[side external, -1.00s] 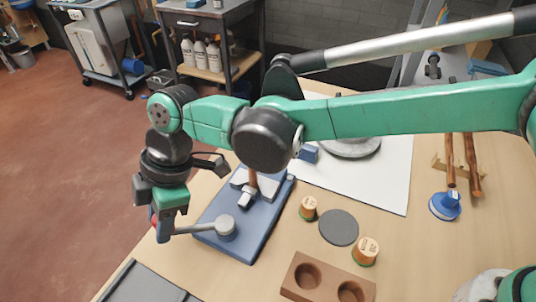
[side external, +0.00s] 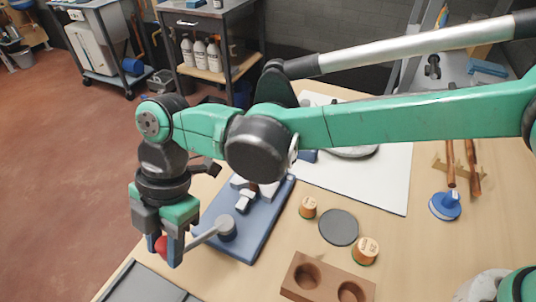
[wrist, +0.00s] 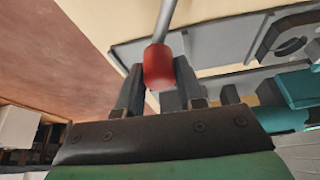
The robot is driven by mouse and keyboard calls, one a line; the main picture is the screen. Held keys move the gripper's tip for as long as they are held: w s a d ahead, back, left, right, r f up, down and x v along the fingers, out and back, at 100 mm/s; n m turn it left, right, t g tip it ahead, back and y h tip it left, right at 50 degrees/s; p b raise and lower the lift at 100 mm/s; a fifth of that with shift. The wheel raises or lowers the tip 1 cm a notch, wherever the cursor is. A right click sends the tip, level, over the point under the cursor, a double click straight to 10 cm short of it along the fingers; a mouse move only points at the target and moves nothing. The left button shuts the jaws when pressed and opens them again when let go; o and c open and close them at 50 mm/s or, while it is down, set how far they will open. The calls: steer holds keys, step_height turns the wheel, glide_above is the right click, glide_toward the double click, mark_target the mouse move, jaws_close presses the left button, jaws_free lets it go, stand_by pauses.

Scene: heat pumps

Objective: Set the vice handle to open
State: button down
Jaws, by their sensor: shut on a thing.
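The vice is a blue base plate (side external: 262,222) on the table with a grey round pivot (side external: 226,226). A grey handle rod (side external: 205,237) runs from the pivot out to the left, past the plate's edge. Its red knob (side external: 161,245) sits between the fingers of my gripper (side external: 165,251), which is shut on it. In the wrist view the red knob (wrist: 158,67) shows between the two dark fingertips, with the grey rod going up from it. My wrist and arm hide part of the vice's far end.
A dark grey tray (side external: 148,284) lies at the table's front left edge. A brown block with two round hollows (side external: 328,280), a grey disc (side external: 338,227) and two small cups (side external: 365,251) stand right of the vice. A white board (side external: 385,180) lies behind.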

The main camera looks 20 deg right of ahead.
steer(key=s+n, duration=0.1)
steer(key=n, duration=0.1)
steer(key=s+d+n+g+h, duration=0.1)
steer(key=shift+s+d+n, duration=0.15)
steer(key=shift+s+n, duration=0.05)
steer(key=shift+n, duration=0.2)
steer(key=s+d+n, duration=0.1)
steer(key=n+h, duration=0.1)
steer(key=n, duration=0.1)
steer(key=shift+s+d+n+g, duration=0.3)
steer(key=shift+s+d, duration=0.1)
steer(key=d+n+h, duration=0.1)
steer(key=s+d+n, duration=0.1)
steer(key=n, duration=0.1)
steer(key=shift+d+h, duration=0.15)
steer(key=shift+h, duration=0.25)
steer(key=shift+s+d+n+h, duration=0.1)
steer(key=shift+d+n+h, duration=0.25)
steer(key=shift+d+n, duration=0.5)
steer(key=shift+s+d+n+h, duration=0.1)
steer(key=shift+d+n+h, duration=0.3)
steer(key=shift+n, duration=0.75)
steer(key=c, duration=0.5)
jaws_free()
steer(key=shift+c, duration=0.2)
steer(key=shift+r, duration=0.1)
